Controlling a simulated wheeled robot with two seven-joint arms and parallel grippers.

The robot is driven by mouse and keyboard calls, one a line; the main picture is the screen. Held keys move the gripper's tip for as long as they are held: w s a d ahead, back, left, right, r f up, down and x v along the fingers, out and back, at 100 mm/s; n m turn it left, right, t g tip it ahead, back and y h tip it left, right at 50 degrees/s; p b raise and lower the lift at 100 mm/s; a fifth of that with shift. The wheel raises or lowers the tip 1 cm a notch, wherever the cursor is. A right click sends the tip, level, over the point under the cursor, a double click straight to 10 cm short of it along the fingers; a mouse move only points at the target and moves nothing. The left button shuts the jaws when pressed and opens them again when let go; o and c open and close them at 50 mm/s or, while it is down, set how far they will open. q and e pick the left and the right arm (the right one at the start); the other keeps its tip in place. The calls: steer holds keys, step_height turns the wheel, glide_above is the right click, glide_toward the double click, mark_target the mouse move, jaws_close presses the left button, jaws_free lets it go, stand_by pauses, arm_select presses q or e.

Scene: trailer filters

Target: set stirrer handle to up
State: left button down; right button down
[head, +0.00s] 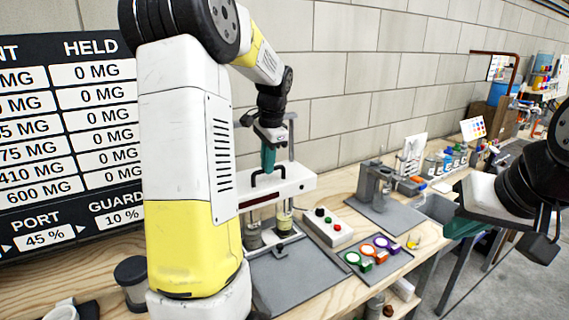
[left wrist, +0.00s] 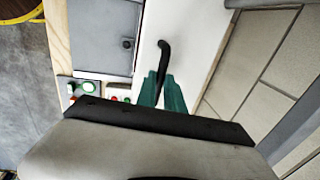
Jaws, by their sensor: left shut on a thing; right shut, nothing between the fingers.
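The stirrer is a white horizontal head (head: 290,184) held over a grey base on the bench, with a black bent handle (head: 266,177) on its top. My left gripper (head: 268,160) comes down on the handle from above, its green fingers shut on it. In the left wrist view the green fingers (left wrist: 163,92) close around the black handle (left wrist: 164,52), whose bent end shows beyond the tips. Part of the handle is hidden between the fingers. My right gripper (head: 463,228) is at the right, in front of the bench edge, shut and empty, partly covered by its own arm.
A control box with buttons (head: 328,226) stands right of the stirrer. A grey mat (head: 396,262) with green, orange and purple ring-shaped items lies in front. A grey device (head: 376,185) stands further right. A dark-lidded jar (head: 133,281) is at the left front. A block wall rises behind.

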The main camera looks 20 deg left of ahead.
arm_select(q)
step_height(320, 180, up, 12)
stand_by(0.3)
steer(key=shift+w, duration=0.1)
steer(key=c, duration=1.6)
jaws_free()
steer(key=shift+o, duration=0.7)
steer(key=shift+f, duration=0.1)
step_height(320, 180, up, 8)
steer(key=s+d, duration=0.1)
steer(key=shift+f, duration=0.2)
steer(key=shift+s, duration=0.1)
